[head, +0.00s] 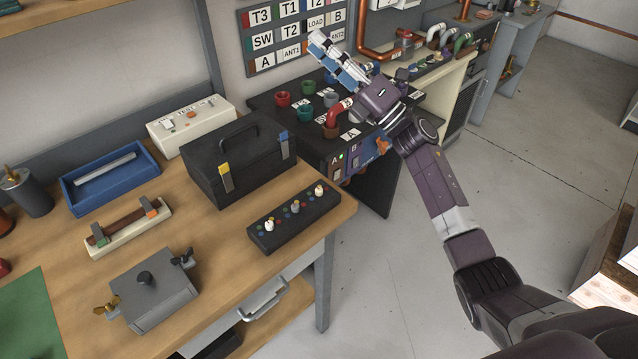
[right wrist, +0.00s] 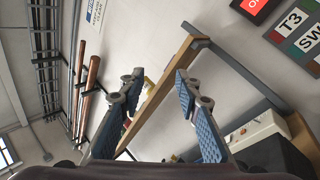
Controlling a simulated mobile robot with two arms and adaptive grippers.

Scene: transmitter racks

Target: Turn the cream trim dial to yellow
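A black trim panel (head: 284,229) lies near the front right corner of the wooden workbench. It carries three dials in a row, with small coloured dots around them. The far right dial (head: 319,190) looks cream, the middle dial (head: 295,206) is grey, and the near left dial (head: 269,224) looks white. Where their pointers aim is too small to tell. My right gripper (head: 325,54) is raised beyond the panel, over the black plumbing stand, well away from the dials. In the right wrist view its blue-padded fingers (right wrist: 158,86) are apart with nothing between them. My left gripper is out of sight.
A black toolbox (head: 232,165) stands just behind the panel. A grey box with wing nuts (head: 152,295) sits at front left, and a blue tray (head: 90,190) further back. The black stand (head: 285,112) with coloured cups is beside the bench. Floor to the right is open.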

